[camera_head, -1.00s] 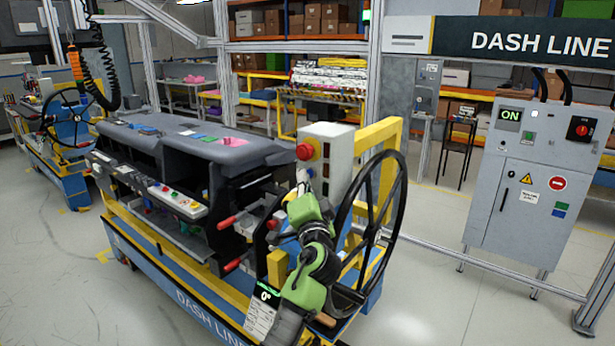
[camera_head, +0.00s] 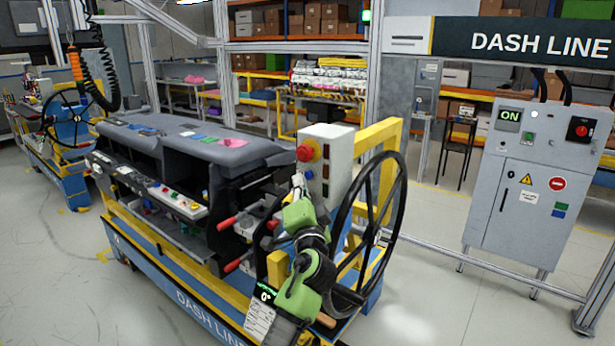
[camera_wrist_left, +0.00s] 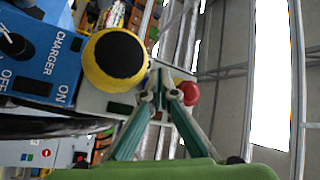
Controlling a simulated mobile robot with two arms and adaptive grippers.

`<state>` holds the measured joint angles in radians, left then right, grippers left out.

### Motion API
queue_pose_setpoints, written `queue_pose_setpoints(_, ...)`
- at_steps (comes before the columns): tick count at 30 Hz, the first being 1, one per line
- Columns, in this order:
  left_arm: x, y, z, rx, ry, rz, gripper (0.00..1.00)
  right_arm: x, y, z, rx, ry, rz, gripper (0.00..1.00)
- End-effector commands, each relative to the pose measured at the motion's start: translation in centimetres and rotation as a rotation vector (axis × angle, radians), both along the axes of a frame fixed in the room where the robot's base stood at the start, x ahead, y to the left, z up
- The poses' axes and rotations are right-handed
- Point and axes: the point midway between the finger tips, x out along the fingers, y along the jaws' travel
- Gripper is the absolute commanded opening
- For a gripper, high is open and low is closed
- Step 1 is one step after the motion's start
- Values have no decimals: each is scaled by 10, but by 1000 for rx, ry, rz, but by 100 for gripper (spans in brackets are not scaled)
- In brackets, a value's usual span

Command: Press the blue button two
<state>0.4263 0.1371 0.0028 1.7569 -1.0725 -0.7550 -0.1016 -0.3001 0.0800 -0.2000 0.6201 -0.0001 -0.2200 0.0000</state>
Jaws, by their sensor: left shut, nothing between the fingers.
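A pale control box (camera_head: 339,160) stands upright at the near end of the dashboard cart. It carries a red mushroom button (camera_head: 308,151) on a yellow base. A small blue button (camera_head: 308,174) shows just below the red one, partly close to my gripper. My left gripper (camera_head: 297,182) is in front of the box's button face, shut and empty, beside the blue button; whether it touches is not clear. In the left wrist view, the shut fingers (camera_wrist_left: 162,92) point at the box, with the red button (camera_wrist_left: 188,93) just behind; the blue button is not visible there.
A black handwheel (camera_head: 372,230) and yellow frame (camera_head: 392,135) stand right of the box. The dashboard (camera_head: 190,150), with a panel of coloured buttons (camera_head: 178,200), lies to the left. A grey cabinet (camera_head: 535,185) stands at the right across clear floor.

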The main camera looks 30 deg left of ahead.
Motion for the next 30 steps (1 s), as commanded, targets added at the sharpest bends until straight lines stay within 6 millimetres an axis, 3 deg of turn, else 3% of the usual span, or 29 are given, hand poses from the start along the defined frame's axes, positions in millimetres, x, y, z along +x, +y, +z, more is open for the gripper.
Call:
queue_pose_setpoints(5, -7, 0, 0, 0, 1, -1, 0, 0, 0, 3, 0, 0, 0, 47)
queue_pose_setpoints(18, -47, 4, 0, -1, -1, 0, 0, 0, 0, 14, 0, 0, 0, 47)
queue_pose_setpoints(30, -50, 4, 0, -1, -1, 0, 0, 0, 0, 13, 0, 0, 0, 47)
